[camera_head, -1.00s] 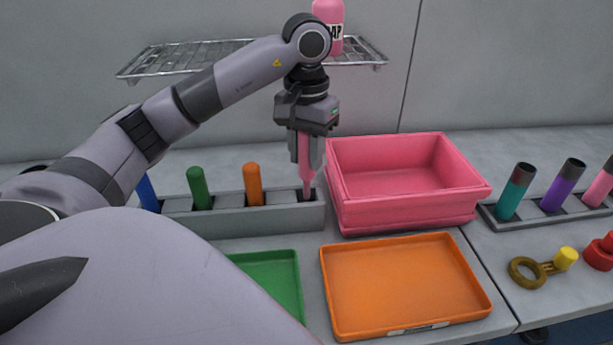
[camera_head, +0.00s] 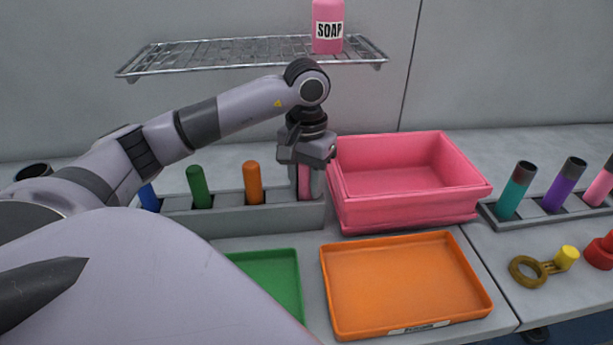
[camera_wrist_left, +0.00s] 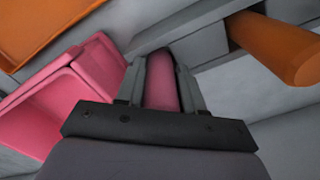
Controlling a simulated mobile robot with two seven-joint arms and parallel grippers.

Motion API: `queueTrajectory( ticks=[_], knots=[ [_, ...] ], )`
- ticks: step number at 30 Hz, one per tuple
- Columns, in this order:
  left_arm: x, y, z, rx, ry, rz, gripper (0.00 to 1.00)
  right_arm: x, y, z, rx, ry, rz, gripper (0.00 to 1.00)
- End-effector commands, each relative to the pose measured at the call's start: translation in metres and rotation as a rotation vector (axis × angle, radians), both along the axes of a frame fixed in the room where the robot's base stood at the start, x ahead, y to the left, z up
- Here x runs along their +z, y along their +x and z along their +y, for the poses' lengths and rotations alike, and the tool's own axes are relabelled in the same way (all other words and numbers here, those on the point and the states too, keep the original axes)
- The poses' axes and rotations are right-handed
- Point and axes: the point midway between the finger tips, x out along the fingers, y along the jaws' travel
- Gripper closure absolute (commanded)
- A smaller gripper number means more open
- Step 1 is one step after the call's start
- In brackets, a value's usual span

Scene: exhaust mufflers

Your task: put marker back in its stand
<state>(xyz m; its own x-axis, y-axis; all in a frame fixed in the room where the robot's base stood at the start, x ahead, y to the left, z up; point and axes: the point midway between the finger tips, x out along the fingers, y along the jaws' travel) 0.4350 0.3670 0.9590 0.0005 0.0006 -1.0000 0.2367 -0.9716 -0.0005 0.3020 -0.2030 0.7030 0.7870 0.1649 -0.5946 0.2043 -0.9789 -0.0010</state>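A pink marker (camera_head: 304,182) stands about upright in the right end slot of the grey stand (camera_head: 250,219). My left gripper (camera_head: 305,190) points down over that slot, with its fingers on either side of the marker. In the left wrist view the pink marker (camera_wrist_left: 161,80) lies between the two fingers (camera_wrist_left: 160,85), which appear to touch it. The marker's lower end is hidden inside the stand. Blue (camera_head: 148,197), green (camera_head: 199,187) and orange (camera_head: 253,183) markers stand in the other slots. My right gripper is not in view.
A pink bin (camera_head: 406,207) stands close to the right of the stand. Green (camera_head: 271,284) and orange (camera_head: 405,286) trays lie in front. Another stand (camera_head: 530,218) with markers is at right. A wire shelf (camera_head: 200,54) with a soap bottle (camera_head: 327,28) is above.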

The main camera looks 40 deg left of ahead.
Motion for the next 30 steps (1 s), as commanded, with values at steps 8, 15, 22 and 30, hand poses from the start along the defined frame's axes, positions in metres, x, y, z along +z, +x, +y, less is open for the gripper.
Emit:
queueTrajectory(
  ticks=[8,15,22,30],
  knots=[
    [0.000,0.000,0.000,0.000,0.000,0.000,0.42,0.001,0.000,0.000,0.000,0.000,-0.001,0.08],
    [0.011,0.001,0.000,0.000,0.000,-0.004,0.42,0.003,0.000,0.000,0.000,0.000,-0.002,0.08],
    [0.053,0.001,0.000,0.000,-0.001,-0.006,0.42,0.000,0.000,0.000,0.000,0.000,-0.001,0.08],
    [0.099,0.001,0.000,0.001,0.001,-0.004,0.42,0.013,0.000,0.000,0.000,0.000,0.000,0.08]
  ],
)
